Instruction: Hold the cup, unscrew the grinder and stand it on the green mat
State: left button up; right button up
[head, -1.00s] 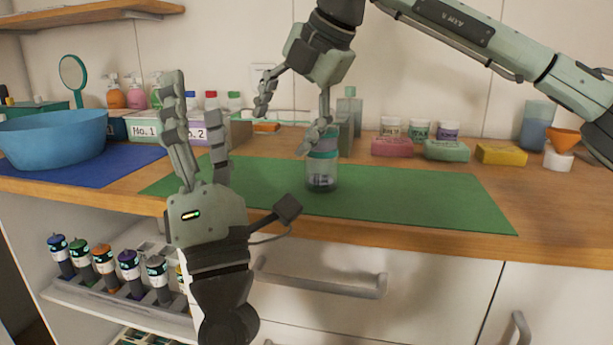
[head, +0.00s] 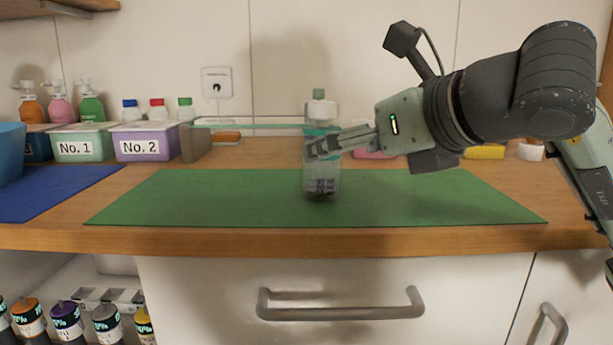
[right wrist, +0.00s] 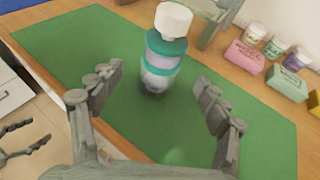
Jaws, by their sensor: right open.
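A clear cup (head: 322,182) stands upright on the green mat (head: 220,200), near its middle. The grinder (right wrist: 166,48), with teal bands, a purplish section and a white top, sits on it in the right wrist view. My right gripper (head: 325,147) comes from the right and overlaps the upper cup in the head view. In the right wrist view the right gripper (right wrist: 160,110) is open, its fingers apart on either side, with a gap to the cup. My left gripper (right wrist: 45,138) shows only at that view's left edge, its fingers spread and empty.
Labelled boxes (head: 147,144) and a blue mat (head: 50,195) are at left. Soap-like blocks (right wrist: 244,56) lie at the back right. The mat is clear on both sides of the cup.

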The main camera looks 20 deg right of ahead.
aim_at(322, 176)
jog(key=shift+w+a+f, duration=0.1)
jog(key=shift+w+f, duration=0.1)
jog(key=shift+w, duration=0.2)
jog(key=x, duration=0.6)
jog(key=shift+w, duration=0.2)
pick_arm(q)
jog(key=shift+s+a+f+g, duration=0.5)
jog(key=shift+s+a+f, duration=0.25)
jog(key=shift+f, duration=0.1)
pick_arm(e)
jog(key=c, duration=1.4)
pick_arm(q)
jog(key=shift+p, duration=0.3)
pick_arm(e)
jog(key=shift+r, duration=0.15)
